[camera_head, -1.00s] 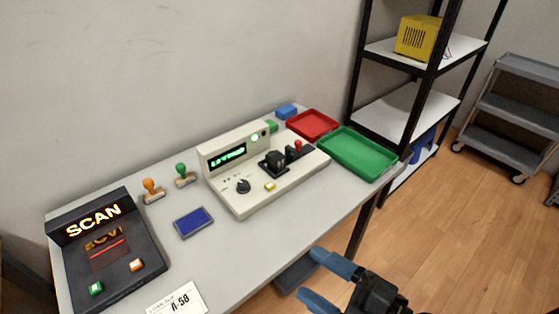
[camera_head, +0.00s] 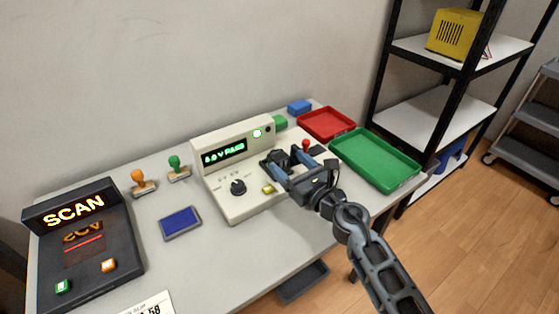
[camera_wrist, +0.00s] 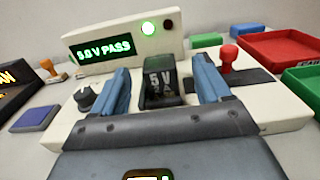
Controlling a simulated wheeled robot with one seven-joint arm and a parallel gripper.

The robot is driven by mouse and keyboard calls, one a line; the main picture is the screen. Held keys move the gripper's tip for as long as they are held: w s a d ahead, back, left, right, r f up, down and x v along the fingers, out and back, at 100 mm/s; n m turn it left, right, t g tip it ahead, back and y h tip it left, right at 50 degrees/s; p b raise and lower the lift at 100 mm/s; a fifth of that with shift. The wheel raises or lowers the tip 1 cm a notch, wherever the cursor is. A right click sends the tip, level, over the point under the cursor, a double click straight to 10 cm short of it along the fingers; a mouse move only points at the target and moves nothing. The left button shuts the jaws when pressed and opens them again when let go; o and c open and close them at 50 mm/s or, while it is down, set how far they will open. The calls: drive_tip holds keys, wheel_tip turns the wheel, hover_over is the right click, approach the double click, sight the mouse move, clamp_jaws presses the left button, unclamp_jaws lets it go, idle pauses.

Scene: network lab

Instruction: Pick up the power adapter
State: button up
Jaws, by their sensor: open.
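The power adapter (camera_wrist: 158,86) is a black block marked "5 V". In the wrist view it stands in the well of the cream tester (camera_wrist: 275,108). My gripper (camera_wrist: 164,80) is open, with one blue finger on each side of the adapter. Whether the fingers touch it I cannot tell. In the head view my gripper (camera_head: 292,162) is over the right part of the tester (camera_head: 238,207) and largely hides the adapter. The tester display (camera_wrist: 103,48) reads "5.0 V PASS", and a green lamp (camera_wrist: 149,28) is lit.
A red-knobbed lever (camera_wrist: 230,60) stands close right of my gripper. Red (camera_head: 326,124) and green (camera_head: 375,160) trays lie at the table's right end. A scanner (camera_head: 82,240), blue pad (camera_head: 181,223) and two stamps lie left. A shelf rack (camera_head: 408,85) stands behind right.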

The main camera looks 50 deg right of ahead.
sight(274, 151)
drive_tip(key=shift+f+x, duration=0.15)
drive_tip(key=shift+x, duration=1.45)
drive_tip(key=shift+f+x, duration=0.15)
drive_tip(key=shift+x, duration=1.45)
drive_tip(key=shift+a, duration=0.15)
drive_tip(key=shift+c, duration=0.4)
drive_tip(key=c, duration=1.1)
